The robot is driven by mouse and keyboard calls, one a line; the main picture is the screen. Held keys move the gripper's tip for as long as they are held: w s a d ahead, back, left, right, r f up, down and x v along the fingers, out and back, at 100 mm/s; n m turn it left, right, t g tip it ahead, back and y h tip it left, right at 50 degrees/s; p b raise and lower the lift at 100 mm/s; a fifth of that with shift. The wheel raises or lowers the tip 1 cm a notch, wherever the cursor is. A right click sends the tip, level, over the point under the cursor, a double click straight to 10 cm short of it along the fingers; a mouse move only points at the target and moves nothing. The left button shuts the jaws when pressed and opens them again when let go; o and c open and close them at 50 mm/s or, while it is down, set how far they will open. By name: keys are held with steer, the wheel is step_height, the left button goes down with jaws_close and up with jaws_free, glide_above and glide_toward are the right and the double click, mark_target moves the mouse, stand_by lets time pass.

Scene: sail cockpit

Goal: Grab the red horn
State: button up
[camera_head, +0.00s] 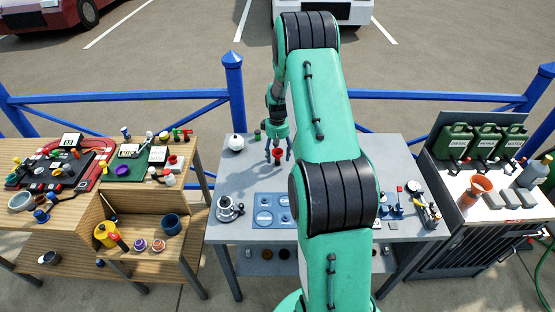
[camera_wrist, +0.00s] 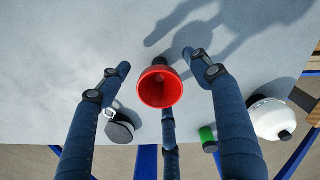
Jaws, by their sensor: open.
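The red horn (camera_wrist: 160,88) shows in the wrist view with its round open bell facing the camera and a dark part behind it. It lies between the spread fingers of my gripper (camera_wrist: 165,75), and no finger clearly touches it. In the head view the horn (camera_head: 277,154) is a small red shape on the grey table (camera_head: 235,180), just below my gripper (camera_head: 279,150). My gripper is open and empty, pointing down. Its third finger stands behind the horn's lower edge in the wrist view.
A white round object with a dark cap (camera_wrist: 270,118), a green cylinder (camera_wrist: 208,138) and a dark round object with a metal ring (camera_wrist: 119,130) stand near the horn. A blue railing (camera_head: 234,90) runs behind.

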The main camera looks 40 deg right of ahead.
steer(key=c, duration=1.4)
steer(key=shift+o, duration=0.2)
steer(key=shift+r, duration=0.1)
steer(key=shift+r, duration=0.8)
step_height(320, 180, up, 2)
steer(key=shift+s+a+p, duration=0.1)
steer(key=shift+s+p, duration=0.05)
steer(key=shift+p, duration=0.2)
steer(key=s+a+r, duration=0.1)
steer(key=s+a, duration=0.8)
steer(key=s, duration=0.3)
steer(key=shift+s+p, duration=0.35)
steer(key=shift+p, duration=0.1)
steer(key=shift+r, duration=0.1)
